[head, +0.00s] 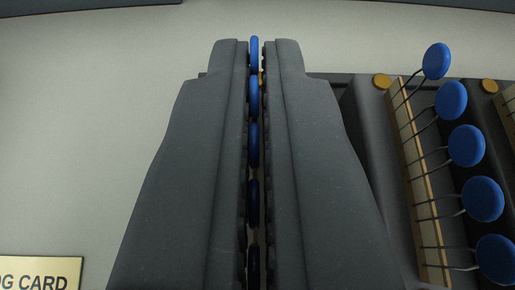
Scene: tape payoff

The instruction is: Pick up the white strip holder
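My gripper (257,62) is in the middle of the head view, its two long dark grey fingers pointing away from me. The fingers are close together on either side of a row of blue discs (253,98), seen edge-on in the narrow gap. A small orange-tan bit of strip shows beside the discs near the fingertips. The rest of this strip is hidden by the fingers. To the right, a similar cream-white strip (411,165) with a tan edge carries several blue discs on thin wire leads and stands in a dark grey holder (375,150).
Round gold knobs (382,82) sit at the far end of the dark holder. Another strip shows partly at the right edge. A gold label plate (40,272) lies at the lower left. The pale surface (90,120) on the left is clear.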

